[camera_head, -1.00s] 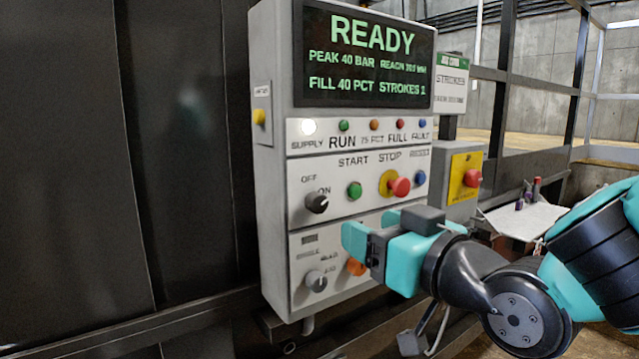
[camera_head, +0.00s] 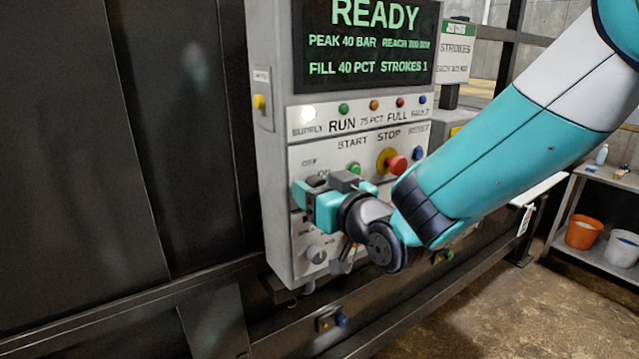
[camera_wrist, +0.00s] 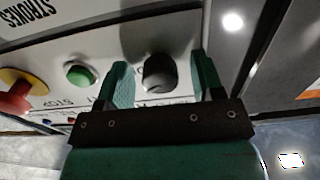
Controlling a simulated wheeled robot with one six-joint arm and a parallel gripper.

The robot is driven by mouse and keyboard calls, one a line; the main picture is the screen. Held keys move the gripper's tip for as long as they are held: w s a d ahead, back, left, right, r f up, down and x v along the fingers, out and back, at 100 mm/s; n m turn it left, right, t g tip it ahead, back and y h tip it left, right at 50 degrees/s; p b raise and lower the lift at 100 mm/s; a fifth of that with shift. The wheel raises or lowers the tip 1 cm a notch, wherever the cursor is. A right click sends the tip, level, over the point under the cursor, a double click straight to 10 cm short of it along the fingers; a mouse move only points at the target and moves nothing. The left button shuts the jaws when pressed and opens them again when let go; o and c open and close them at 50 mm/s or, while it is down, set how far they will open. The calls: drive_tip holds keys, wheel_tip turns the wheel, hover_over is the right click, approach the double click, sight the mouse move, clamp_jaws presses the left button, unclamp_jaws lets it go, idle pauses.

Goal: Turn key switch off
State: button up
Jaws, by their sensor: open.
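The key switch is a dark round knob on the control panel's OFF/ON row. In the wrist view the knob (camera_wrist: 159,74) lies between my two teal fingers, with a gap visible on each side. In the head view my gripper (camera_head: 306,192) is open right in front of the switch and hides it. The OFF label above it still shows in part. Which way the knob points cannot be told now. The panel screen (camera_head: 365,42) reads READY and the white SUPPLY lamp (camera_head: 308,113) is lit.
The green START button (camera_head: 354,168) and red STOP button (camera_head: 396,164) on its yellow ring are to the right of my gripper. A grey lower selector (camera_head: 316,254) sits below. A yellow side button (camera_head: 259,102) is on the panel's left face.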

drive_tip(key=shift+c, duration=0.3)
drive_tip(key=c, duration=0.9)
drive_tip(key=shift+o, duration=0.2)
